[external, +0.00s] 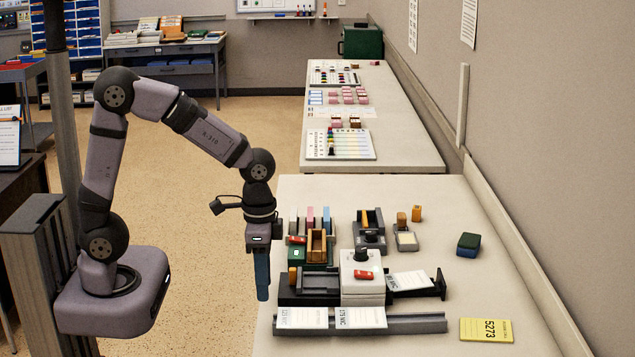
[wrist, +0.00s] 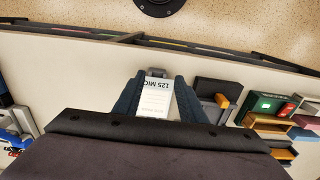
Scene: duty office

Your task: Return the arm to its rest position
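My gripper (external: 262,278) points down above the left edge of the near table in the external view, with my arm bent at the elbow. In the wrist view, my gripper's two blue fingers (wrist: 158,88) stand apart. A white printed card (wrist: 156,98) shows between them with gaps at the sides. It appears to lie below the fingers rather than being gripped. In the external view the fingers overlap, seen from the side, and nothing clearly hangs from them.
White label cards (external: 302,318) lie on a grey rail (external: 418,323) at the table's front. Behind are a white block (external: 362,286), a green box (external: 297,253) and a wooden holder (external: 317,245). A yellow card (external: 486,330) lies at the right. The table's right side is mostly clear.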

